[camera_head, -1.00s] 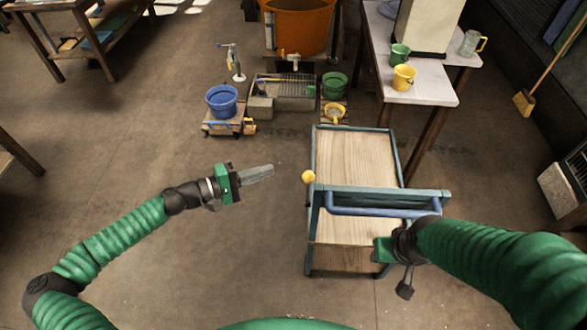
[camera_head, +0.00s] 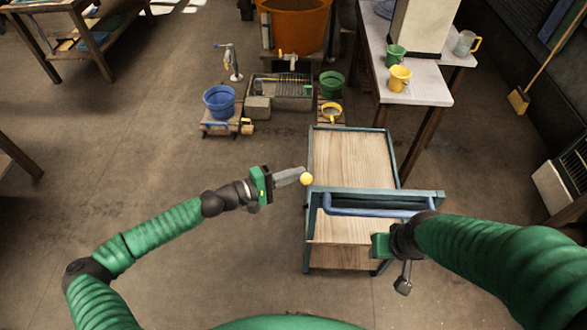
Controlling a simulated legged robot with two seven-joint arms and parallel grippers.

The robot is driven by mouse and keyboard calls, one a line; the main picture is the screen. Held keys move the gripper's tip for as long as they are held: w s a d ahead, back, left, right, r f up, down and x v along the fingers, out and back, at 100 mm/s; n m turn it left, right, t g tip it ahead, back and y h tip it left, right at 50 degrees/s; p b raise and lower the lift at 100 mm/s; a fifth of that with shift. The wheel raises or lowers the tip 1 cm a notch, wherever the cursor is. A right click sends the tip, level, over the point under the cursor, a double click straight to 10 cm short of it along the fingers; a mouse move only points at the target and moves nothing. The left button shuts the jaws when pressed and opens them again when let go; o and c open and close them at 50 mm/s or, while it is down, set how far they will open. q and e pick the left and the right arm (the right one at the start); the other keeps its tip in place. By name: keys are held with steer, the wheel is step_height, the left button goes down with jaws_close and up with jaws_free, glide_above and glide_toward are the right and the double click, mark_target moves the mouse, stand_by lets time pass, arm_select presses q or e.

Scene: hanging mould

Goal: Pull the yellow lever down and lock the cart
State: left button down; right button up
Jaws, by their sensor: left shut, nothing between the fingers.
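The cart (camera_head: 350,160) has a wooden deck, a blue-grey frame and a blue push bar (camera_head: 372,211). The yellow lever shows as a round yellow knob (camera_head: 306,179) at the cart's left side, left of the push bar. My left gripper (camera_head: 297,173) is shut and empty, its fingertips just left of and above the knob. I cannot tell whether they touch it.
A white table (camera_head: 425,90) with mugs stands beyond the cart on the right. A blue bucket (camera_head: 219,101), a green bucket (camera_head: 332,83) and a large orange tub (camera_head: 294,28) stand at the back. The floor left of the cart is clear.

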arm_select(q)
steer(key=shift+w+f, duration=0.1)
steer(key=s+f+m+h+b, duration=0.2)
steer(key=s+m+b, duration=0.4)
steer(key=b, duration=0.7)
steer(key=s+f+m+h+b, duration=0.3)
steer(key=s+m+b, duration=0.3)
steer(key=b, duration=0.8)
steer(key=shift+s+h, duration=0.45)
steer(key=shift+h, duration=0.05)
steer(key=shift+d, duration=0.1)
